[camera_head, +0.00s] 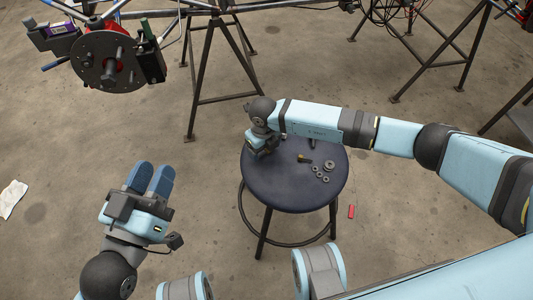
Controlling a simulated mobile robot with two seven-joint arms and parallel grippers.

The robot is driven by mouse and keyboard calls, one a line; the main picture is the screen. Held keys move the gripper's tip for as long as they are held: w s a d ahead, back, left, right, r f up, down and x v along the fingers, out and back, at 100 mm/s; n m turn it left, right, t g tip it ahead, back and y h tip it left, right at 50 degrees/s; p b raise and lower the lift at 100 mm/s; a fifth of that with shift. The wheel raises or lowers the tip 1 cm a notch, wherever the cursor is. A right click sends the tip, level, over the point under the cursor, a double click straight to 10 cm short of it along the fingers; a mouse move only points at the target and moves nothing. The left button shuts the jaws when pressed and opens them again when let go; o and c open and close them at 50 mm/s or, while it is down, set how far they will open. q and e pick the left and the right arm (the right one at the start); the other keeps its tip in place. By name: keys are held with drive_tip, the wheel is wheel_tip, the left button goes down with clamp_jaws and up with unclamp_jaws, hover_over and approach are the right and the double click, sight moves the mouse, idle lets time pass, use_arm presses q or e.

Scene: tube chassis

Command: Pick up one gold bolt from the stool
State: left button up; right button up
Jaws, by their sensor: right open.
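The round dark-blue stool (285,190) stands near the middle of the camera_head view. A small gold bolt (302,157) with a dark end lies on its top, right of my right gripper. My right gripper (262,153) is over the stool's left back part, pointing down, and open; its fingertips are mostly hidden by its wrist. It appears apart from the bolt.
Several grey rings or nuts (327,168) lie on the stool's right side. A metal tube frame on dark trestles (213,70) stands behind. A red item (351,212) lies on the floor right of the stool, and a white sheet (12,199) at far left.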

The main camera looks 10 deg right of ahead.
drive_tip(key=shift+f, duration=0.65)
drive_tip(key=c, duration=1)
drive_tip(key=shift+r, duration=0.15)
